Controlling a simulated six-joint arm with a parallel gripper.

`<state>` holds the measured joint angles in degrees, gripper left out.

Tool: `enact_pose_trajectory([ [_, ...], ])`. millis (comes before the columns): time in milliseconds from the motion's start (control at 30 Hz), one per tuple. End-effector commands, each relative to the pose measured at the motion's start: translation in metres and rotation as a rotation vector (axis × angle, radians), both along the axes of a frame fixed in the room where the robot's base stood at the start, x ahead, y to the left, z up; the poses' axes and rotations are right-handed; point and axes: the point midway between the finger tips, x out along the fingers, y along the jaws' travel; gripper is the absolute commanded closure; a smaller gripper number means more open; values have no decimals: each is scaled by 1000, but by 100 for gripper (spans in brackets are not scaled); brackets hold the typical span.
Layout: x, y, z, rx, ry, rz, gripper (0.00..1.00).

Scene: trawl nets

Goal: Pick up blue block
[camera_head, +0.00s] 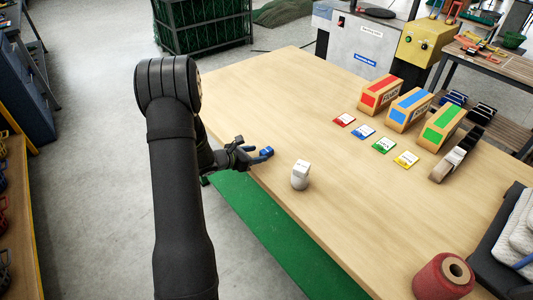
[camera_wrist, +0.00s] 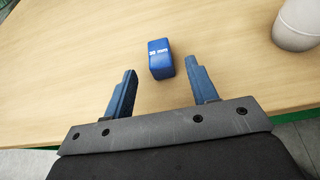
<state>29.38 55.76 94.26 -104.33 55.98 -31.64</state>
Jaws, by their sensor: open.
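In the head view my gripper (camera_head: 257,147) is low at the table's left edge. The blue block (camera_head: 266,152) shows there close to the fingers, partly hidden by them. I cannot tell from that view whether they touch.
A white bottle-like container (camera_head: 300,174) stands right of my gripper. A red roll (camera_head: 443,279) is at the front right. The table's middle is clear.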

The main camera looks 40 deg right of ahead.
Motion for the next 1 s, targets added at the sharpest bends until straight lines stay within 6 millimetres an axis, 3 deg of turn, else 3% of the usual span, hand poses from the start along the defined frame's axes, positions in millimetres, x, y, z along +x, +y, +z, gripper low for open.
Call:
enact_pose_trajectory([
  [167, 0, -8, -2, 1, -1, 0, 47],
  [500, -1, -51, -14, 1, 1, -2, 47],
  [733, 0, -54, -15, 0, 0, 0, 47],
  [1000, 0, -53, -15, 1, -1, 0, 95],
])
